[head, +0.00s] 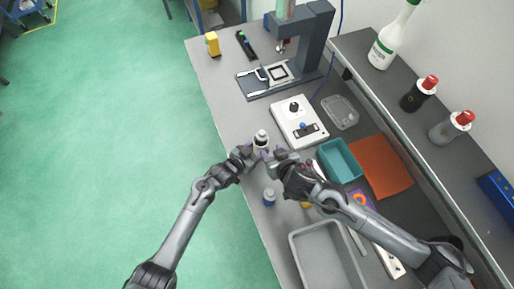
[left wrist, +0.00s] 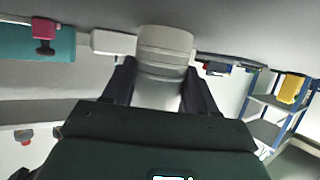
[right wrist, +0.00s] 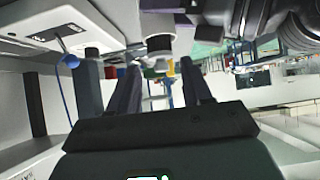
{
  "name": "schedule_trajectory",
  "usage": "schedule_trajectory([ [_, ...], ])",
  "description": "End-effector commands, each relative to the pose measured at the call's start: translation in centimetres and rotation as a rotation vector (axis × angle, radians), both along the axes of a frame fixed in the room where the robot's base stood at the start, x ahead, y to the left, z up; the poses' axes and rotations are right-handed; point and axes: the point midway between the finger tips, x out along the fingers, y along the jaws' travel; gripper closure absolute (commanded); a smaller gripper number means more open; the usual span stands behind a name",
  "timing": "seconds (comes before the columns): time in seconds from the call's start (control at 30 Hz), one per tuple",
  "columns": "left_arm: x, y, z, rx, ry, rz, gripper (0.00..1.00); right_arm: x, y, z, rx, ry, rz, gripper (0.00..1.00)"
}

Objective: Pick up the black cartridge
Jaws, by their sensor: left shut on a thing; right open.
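My left gripper (head: 253,151) is shut on a white bottle-like cylinder (head: 261,143) near the table's left edge. In the left wrist view the white cylinder (left wrist: 163,60) sits between the two dark fingers. My right gripper (head: 271,158) is open, close beside the cylinder on its right. I cannot tell for sure which thing is the black cartridge; a long black piece (head: 245,44) lies at the far end of the table.
A white control box (head: 290,117) with a black knob stands behind the grippers. A press stand (head: 315,50) is farther back. A shelf (head: 400,115) runs along the right.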

Motion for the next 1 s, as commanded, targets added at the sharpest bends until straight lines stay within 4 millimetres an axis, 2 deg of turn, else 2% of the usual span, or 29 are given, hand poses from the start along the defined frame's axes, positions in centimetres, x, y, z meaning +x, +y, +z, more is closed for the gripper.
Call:
schedule_trajectory([
  [0.03, 0.0, 0.0, 0.0, 0.000, 0.000, 0.000, 0.75, 0.0, 0.0, 0.0, 0.000, 0.000, 0.000, 0.42],
  [0.13, 0.0, 0.0, 0.0, 0.000, 0.000, 0.000, 0.75, 0.0, 0.0, 0.0, 0.000, 0.000, 0.000, 0.27],
  [0.17, 0.0, 0.0, 0.0, 0.000, 0.000, 0.000, 0.75, 0.0, 0.0, 0.0, 0.000, 0.000, 0.000, 0.25],
  [0.47, 0.0, 0.0, 0.0, 0.000, 0.000, 0.000, 0.75, 0.0, 0.0, 0.0, -0.004, -0.003, 0.004, 0.25],
  [0.67, 0.0, 0.0, 0.0, 0.000, 0.000, 0.000, 0.75, -0.1, 0.6, 0.1, -0.071, -0.046, 0.063, 0.25],
  [0.87, 0.0, 0.0, 0.0, 0.000, 0.000, 0.000, 0.75, -0.3, 2.1, 0.4, -0.263, -0.164, 0.221, 0.25],
  [1.0, 0.0, 0.0, 0.0, 0.000, 0.000, 0.000, 0.75, -0.6, 3.2, 0.6, -0.459, -0.276, 0.369, 0.25],
])
